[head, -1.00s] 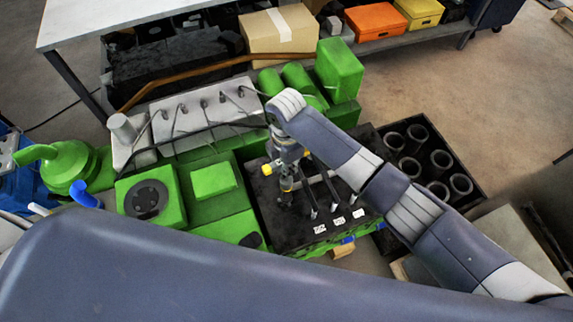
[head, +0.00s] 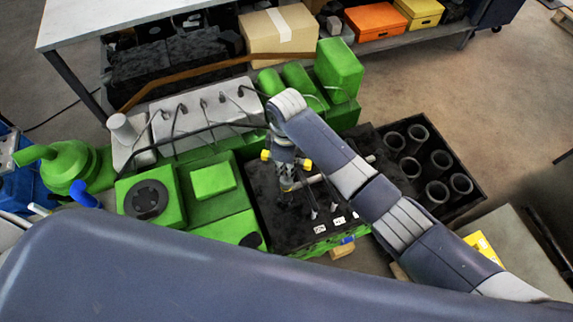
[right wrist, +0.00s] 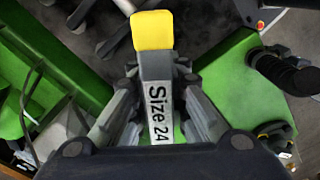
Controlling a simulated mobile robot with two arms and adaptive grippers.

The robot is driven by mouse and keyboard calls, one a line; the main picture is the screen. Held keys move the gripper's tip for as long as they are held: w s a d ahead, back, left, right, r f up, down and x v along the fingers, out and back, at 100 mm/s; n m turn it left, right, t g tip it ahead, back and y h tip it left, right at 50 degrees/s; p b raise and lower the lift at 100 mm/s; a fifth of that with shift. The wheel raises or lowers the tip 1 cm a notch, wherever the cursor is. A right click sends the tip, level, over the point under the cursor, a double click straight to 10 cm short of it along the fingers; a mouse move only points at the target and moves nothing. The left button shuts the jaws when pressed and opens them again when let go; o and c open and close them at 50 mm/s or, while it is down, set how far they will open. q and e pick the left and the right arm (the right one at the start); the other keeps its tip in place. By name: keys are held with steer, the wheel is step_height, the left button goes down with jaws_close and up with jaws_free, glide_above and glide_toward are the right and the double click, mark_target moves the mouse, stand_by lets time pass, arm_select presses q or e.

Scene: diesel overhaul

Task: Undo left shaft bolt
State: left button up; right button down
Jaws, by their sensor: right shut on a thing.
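My right gripper (head: 287,190) is over the black tray (head: 268,212), beside the green engine (head: 213,182). In the right wrist view my right gripper (right wrist: 157,85) is shut on a tool (right wrist: 159,112) with a yellow end and the label "Size 24". The tool's far end is hard to make out. Other dark tools (head: 314,213) with white labels in front of them lie on the black tray. The left shaft bolt cannot be told apart in either view. My left gripper is not in view.
A black rack of cylinder liners (head: 437,190) stands to the right of the tray. A workbench (head: 115,20) with a cardboard box (head: 280,32), an orange box (head: 374,21) and a yellow box (head: 419,10) is behind. Open floor lies at the right.

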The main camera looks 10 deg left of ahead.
steer(key=m, duration=0.4)
steer(key=shift+m, duration=0.4)
steer(key=shift+f+b, duration=0.35)
steer(key=shift+f, duration=0.45)
steer(key=shift+r+n+p, duration=0.15)
steer(key=shift+n+p, duration=0.25)
steer(key=shift+n, duration=1.1)
steer(key=shift+r, duration=1.7)
